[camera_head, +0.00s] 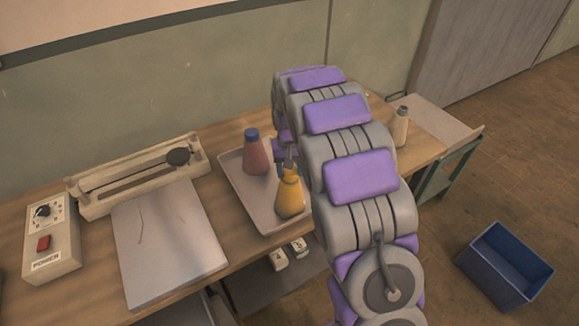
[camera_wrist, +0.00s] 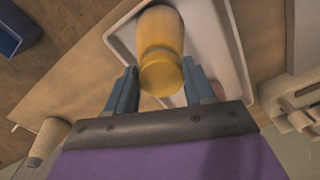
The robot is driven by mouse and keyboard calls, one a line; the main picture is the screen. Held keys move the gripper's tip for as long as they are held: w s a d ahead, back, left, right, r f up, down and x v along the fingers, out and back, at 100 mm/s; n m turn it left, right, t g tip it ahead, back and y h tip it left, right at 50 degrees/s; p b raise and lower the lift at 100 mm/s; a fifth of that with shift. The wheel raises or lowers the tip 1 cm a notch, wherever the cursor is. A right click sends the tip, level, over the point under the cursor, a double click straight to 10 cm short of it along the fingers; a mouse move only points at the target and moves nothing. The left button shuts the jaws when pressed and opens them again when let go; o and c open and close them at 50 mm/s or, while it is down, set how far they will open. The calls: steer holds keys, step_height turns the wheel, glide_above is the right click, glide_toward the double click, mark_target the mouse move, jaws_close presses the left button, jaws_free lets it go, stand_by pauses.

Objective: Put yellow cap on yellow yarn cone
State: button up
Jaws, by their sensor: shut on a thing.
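The yellow yarn cone (camera_head: 290,200) stands upright at the front right of a pale tray (camera_head: 239,188). The yellow cap (camera_wrist: 162,76) sits between the fingers of my gripper (camera_wrist: 160,68), which is shut on it. In the wrist view the cap lines up with the narrow end of the cone (camera_wrist: 160,32). It looks to be at the cone's top, but I cannot tell whether it is fully seated. In the head view my gripper (camera_head: 287,164) is at the cone's top, and my arm partly hides it.
A pink cone with a blue cap (camera_head: 255,155) stands behind on the same tray. A cream cone with a dark top (camera_head: 400,128) stands at the table's right. A power box (camera_head: 46,238), a long device (camera_head: 135,175) and a grey plate (camera_head: 168,240) fill the left. A blue bin (camera_head: 505,265) is on the floor.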

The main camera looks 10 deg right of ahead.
steer(key=shift+f, duration=0.35)
steer(key=o, duration=1.1)
steer(key=shift+r, duration=0.1)
step_height(320, 180, up, 17)
steer(key=shift+p, duration=1.15)
steer(key=shift+n+g, duration=0.5)
steer(key=shift+g, duration=0.4)
steer(key=s+f, duration=0.1)
steer(key=s, duration=1.2)
steer(key=s+f, duration=0.1)
steer(key=s, duration=1.3)
steer(key=s+f+b, duration=0.1)
steer(key=s, duration=1.3)
steer(key=shift+s+f, duration=0.25)
steer(key=shift+f, duration=0.05)
